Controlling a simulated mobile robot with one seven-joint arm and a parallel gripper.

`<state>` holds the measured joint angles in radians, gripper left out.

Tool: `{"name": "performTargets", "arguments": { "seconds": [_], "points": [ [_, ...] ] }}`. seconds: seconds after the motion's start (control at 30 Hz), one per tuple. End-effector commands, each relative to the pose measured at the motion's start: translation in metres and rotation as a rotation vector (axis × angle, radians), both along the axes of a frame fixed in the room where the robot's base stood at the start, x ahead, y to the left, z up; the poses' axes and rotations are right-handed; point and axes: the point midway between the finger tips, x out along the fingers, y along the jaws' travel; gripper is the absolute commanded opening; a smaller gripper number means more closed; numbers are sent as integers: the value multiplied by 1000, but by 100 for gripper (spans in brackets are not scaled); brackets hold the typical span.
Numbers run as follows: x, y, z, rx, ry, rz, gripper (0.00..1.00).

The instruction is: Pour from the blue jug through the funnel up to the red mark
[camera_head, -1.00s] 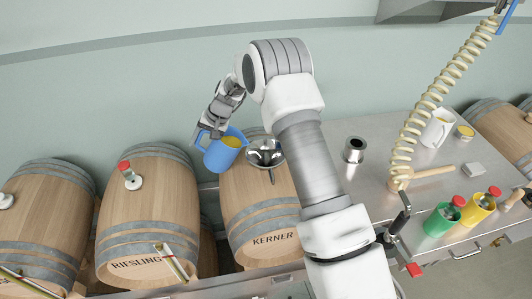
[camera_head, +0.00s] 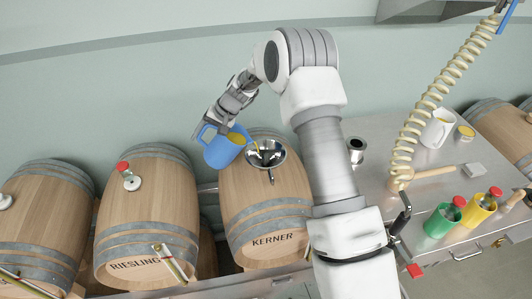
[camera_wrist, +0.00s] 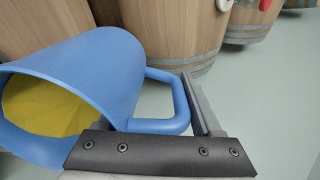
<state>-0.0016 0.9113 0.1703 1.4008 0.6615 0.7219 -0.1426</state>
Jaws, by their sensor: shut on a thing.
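The blue jug (camera_head: 222,151) is tilted toward the steel funnel (camera_head: 270,163), its lip close to the funnel's left rim. A thin yellow stream shows between the lip and the funnel bowl. The funnel stands on top of the KERNER barrel (camera_head: 262,200). My gripper (camera_head: 204,130) is shut on the jug's handle, on the side away from the funnel. In the wrist view the jug (camera_wrist: 110,75) holds yellow liquid, and its handle passes between my fingers (camera_wrist: 195,110). I cannot make out a red mark on the KERNER barrel; my arm covers part of its right side.
The RIESLING barrel (camera_head: 148,215), with a red-topped bung (camera_head: 128,175), stands to the left. The steel bench (camera_head: 395,150) to the right bears a white jug (camera_head: 437,130), a mallet (camera_head: 435,172), a green cup (camera_head: 441,222) and a yellow cup (camera_head: 480,207). A coiled hose (camera_head: 415,115) hangs above it.

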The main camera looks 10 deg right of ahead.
Motion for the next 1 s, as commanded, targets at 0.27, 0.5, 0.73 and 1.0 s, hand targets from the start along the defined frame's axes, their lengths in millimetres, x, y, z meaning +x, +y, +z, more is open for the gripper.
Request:
{"name": "performTargets", "arguments": {
  "seconds": [0.27,0.5,0.73,1.0],
  "points": [
    [0,-4,12,40,-15,-1,0],
    [-1,-4,15,56,-19,0,0],
    [-1,-6,16,74,-24,-1,0],
    [-1,-7,17,92,-30,0,0]
  ]
}}
